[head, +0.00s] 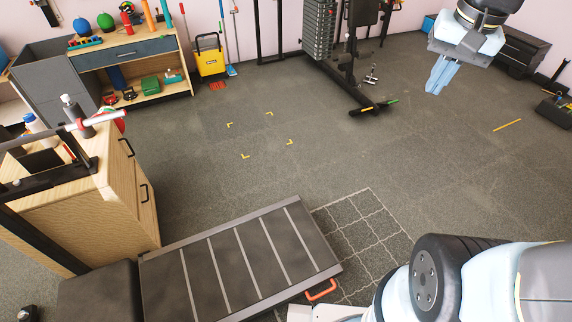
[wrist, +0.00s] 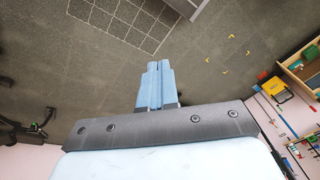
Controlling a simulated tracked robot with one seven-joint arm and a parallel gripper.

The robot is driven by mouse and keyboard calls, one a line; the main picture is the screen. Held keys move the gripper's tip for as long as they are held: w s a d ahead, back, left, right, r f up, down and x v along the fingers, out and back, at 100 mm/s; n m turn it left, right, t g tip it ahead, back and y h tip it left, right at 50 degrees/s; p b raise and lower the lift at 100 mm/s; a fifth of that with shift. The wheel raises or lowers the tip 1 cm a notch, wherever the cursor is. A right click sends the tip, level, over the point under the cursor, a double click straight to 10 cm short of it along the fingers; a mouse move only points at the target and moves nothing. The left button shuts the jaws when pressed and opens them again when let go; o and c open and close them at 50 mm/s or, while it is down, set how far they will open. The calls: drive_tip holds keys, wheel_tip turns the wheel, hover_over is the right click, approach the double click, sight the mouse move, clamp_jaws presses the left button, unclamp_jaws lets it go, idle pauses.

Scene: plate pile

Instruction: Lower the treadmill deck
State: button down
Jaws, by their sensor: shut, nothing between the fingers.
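The treadmill deck (head: 262,258), dark with pale cross stripes and grey side rails, extends from the lower left of the head view towards the middle. An orange handle (head: 320,290) is at its right end. How high that end sits above the floor is hard to tell. A grey edge, perhaps the deck's (wrist: 186,8), shows at the top of the wrist view. My gripper (head: 435,88) is at the upper right of the head view, well away from the handle, empty, its blue fingers together. The fingers (wrist: 155,75) also show closed in the wrist view.
A white floor grid (head: 362,230) lies beside the deck's right end. A wooden cabinet (head: 130,190) with bottles stands at left. A weight machine (head: 345,60), yellow bucket (head: 209,60) and workbench (head: 125,52) stand at the back. The middle floor is open, with yellow corner marks (head: 245,156).

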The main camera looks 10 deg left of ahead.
drive_tip(key=w+a+f+m+g+y, duration=0.2)
drive_tip(key=w+a+f+m+g, duration=0.3)
drive_tip(key=f, duration=0.4)
drive_tip(key=w+a+f+m+g+y, duration=0.2)
drive_tip(key=w+a+f+g, duration=0.2)
drive_tip(key=w+f, duration=0.35)
drive_tip(key=w+a+f+m+g+y, duration=0.2)
drive_tip(key=w+a+f+m+g, duration=0.25)
drive_tip(key=f, duration=0.55)
drive_tip(key=s+a+f+m+g+y, duration=0.15)
drive_tip(key=a+f+m+y, duration=0.45)
drive_tip(key=f, duration=1)
drive_tip(key=s+a+f+m+g+y, duration=0.1)
drive_tip(key=s+f+m+y, duration=0.2)
drive_tip(key=f+m+y, duration=1)
drive_tip(key=s+a+r+n+h, duration=0.3)
drive_tip(key=s+a+r, duration=0.2)
drive_tip(key=a, duration=0.3)
drive_tip(key=shift+s+a+r+n, duration=0.2)
drive_tip(key=shift+a+r+n, duration=0.2)
drive_tip(key=shift+r, duration=0.3)
drive_tip(key=shift+d, duration=0.1)
idle(0.4)
